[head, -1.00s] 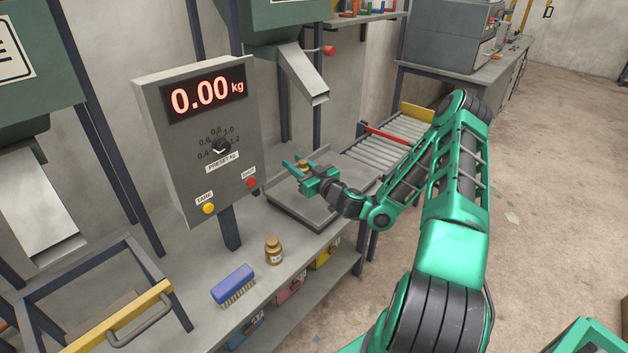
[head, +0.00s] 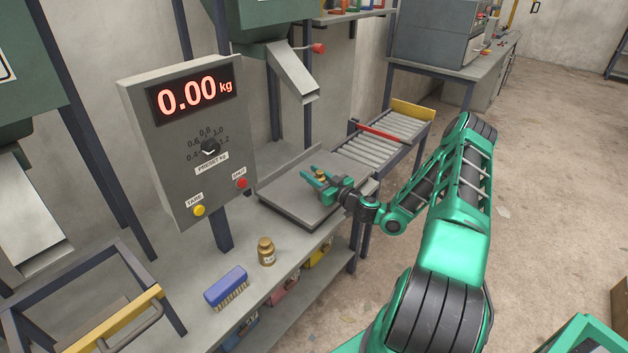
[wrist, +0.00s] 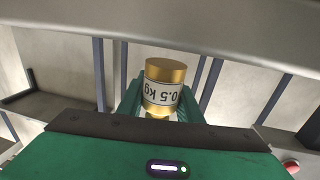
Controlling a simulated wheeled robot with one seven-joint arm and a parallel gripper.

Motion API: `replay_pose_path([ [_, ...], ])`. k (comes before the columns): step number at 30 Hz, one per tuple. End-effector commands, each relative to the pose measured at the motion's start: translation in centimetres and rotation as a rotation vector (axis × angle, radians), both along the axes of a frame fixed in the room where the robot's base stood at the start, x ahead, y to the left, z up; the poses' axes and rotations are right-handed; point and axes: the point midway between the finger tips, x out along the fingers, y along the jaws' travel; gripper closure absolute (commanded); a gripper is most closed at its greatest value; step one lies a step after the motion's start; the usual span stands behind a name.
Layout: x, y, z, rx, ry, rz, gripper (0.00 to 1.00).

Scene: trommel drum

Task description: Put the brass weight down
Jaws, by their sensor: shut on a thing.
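A small brass weight (wrist: 165,72) with a "0.5 kg" label is between the green fingers of my gripper (head: 318,178). My gripper is shut on it. In the head view the brass weight (head: 320,175) shows as a small gold spot at the fingers, in front of the scale platform (head: 285,207). The gap between the weight and the platform is hard to judge. The scale display (head: 194,92) reads 0.00 kg. A second brass weight (head: 266,251) stands upright on the bench, left of and nearer than the platform.
A blue brush (head: 226,287) lies on the bench near the second weight. A metal chute (head: 292,75) hangs above the platform's far side. A roller conveyor (head: 385,140) with a red bar lies behind my gripper. The bench (head: 215,258) is bare between the scale post and the brush.

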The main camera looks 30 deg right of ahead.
Motion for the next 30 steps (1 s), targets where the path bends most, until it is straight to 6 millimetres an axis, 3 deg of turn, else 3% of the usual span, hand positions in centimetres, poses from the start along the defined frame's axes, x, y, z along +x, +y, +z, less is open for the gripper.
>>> replay_pose_path([
  [5,0.0,0.1,-2.0,0.002,-0.002,0.001,1.00],
  [16,0.0,0.1,-2.4,0.000,-0.002,0.001,1.00],
  [17,0.0,0.0,-2.4,0.000,0.000,0.001,0.63],
  [19,0.0,0.0,-2.4,0.000,0.000,0.001,0.49],
  [30,-0.2,0.0,-2.2,0.001,0.000,0.000,0.49],
])
